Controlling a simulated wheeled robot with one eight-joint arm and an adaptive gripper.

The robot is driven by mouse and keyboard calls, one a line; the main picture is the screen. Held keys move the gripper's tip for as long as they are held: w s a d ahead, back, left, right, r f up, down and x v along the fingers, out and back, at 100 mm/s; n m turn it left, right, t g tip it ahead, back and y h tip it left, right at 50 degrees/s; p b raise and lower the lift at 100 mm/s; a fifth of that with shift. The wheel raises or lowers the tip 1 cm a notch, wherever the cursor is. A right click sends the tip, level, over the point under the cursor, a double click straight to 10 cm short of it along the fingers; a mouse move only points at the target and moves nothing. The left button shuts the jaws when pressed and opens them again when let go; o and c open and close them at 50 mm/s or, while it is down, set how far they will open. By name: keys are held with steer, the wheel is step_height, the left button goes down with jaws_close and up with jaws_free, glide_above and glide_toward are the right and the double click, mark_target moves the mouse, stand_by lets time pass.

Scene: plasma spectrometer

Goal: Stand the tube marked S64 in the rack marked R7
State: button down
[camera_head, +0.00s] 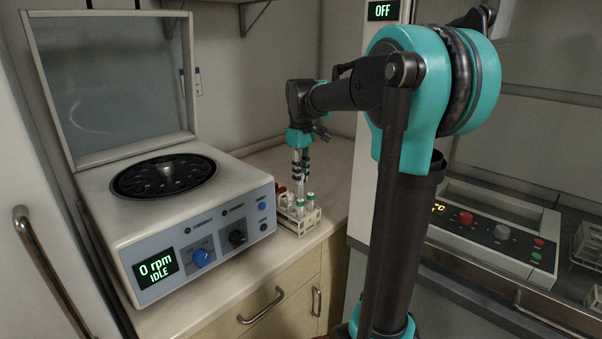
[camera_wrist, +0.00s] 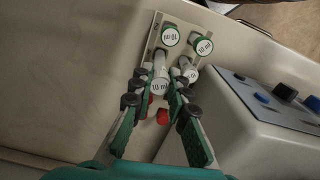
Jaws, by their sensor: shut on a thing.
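My gripper (camera_head: 301,178) points down over a small pale rack (camera_head: 303,226) on the counter beside the centrifuge. In the wrist view, its two fingers (camera_wrist: 162,76) are closed about a clear tube (camera_wrist: 160,70) with a "10 ml" print. The tube's lower end is hidden, so I cannot tell whether it sits in the rack or is above it. Green-and-white-capped tubes (camera_head: 310,198) stand in the rack; two show in the wrist view (camera_wrist: 170,37). Another pale tube (camera_wrist: 190,71) is just right of the held one. No S64 or R7 mark is legible.
The centrifuge (camera_head: 190,225) stands close left of the rack, lid up, reading "0 rpm IDLE". Red caps (camera_wrist: 163,117) show below the fingers in the wrist view. Bare counter (camera_head: 325,165) lies behind the rack. An instrument with knobs (camera_head: 490,230) stands at right.

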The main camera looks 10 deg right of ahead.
mark_target(301, 187)
steer(key=shift+f, duration=1.05)
steer(key=shift+f, duration=1.25)
steer(key=c, duration=1.4)
jaws_free()
steer(key=shift+r, duration=0.15)
